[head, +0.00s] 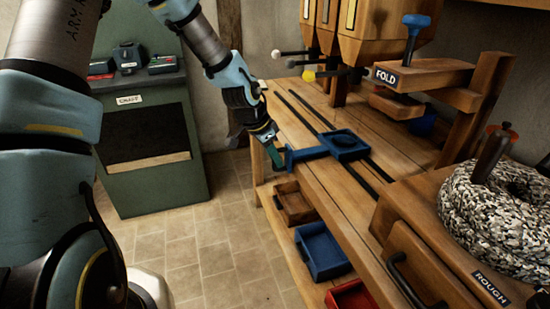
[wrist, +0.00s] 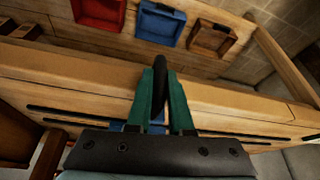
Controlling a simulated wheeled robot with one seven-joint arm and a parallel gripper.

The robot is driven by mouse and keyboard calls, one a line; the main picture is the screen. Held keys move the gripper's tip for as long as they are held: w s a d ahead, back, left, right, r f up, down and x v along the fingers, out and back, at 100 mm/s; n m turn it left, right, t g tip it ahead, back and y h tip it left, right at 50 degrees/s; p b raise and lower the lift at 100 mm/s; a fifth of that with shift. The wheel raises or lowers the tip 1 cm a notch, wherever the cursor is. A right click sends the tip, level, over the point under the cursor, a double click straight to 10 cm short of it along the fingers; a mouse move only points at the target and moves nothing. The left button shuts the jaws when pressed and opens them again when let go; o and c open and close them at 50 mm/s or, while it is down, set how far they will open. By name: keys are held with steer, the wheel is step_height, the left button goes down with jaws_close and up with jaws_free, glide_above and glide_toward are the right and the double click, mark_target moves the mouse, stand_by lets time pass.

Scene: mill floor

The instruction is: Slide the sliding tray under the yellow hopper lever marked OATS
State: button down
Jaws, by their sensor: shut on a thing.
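The sliding tray (head: 345,146) is a shallow blue square tray on two dark rails along the wooden bench top. A blue arm runs from its left side to a handle at the bench edge. My gripper (head: 275,156) is at that handle. In the wrist view, the green fingers of my gripper (wrist: 161,100) are shut on the upright black handle (wrist: 160,80). The yellow-knobbed lever (head: 309,76) sticks out at the hoppers, farther along the rails than the tray. The hopper labels are too small to read. Most of the tray is hidden in the wrist view.
Wooden hoppers (head: 370,30) stand at the back, with a white-knobbed lever (head: 277,54) also sticking out. A press marked FOLD (head: 420,77) and a speckled stone marked ROUGH stand right. Brown (head: 292,205), blue (head: 322,252) and red (head: 352,297) bins sit below the bench edge.

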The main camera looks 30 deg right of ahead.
steer(key=c, duration=0.8)
jaws_free()
steer(key=shift+r, duration=0.1)
steer(key=v, duration=1)
steer(key=shift+a+r+b, duration=0.15)
steer(key=shift+r+b, duration=0.15)
steer(key=shift+b, duration=0.1)
steer(key=s+a+n+y, duration=0.1)
steer(key=a+n, duration=0.4)
steer(key=a, duration=0.5)
steer(key=s+a+n+y, duration=0.2)
steer(key=a+n, duration=0.3)
steer(key=a, duration=0.6)
steer(key=s+a+n+t+y, duration=0.1)
steer(key=s+a+n, duration=0.1)
steer(key=a+n, duration=0.4)
steer(key=shift+s+a+f, duration=0.1)
steer(key=shift+s+a, duration=0.05)
steer(key=shift+a, duration=1.05)
steer(key=shift+s+a+f, duration=0.1)
steer(key=shift+s+a, duration=0.05)
steer(key=shift+a, duration=1.1)
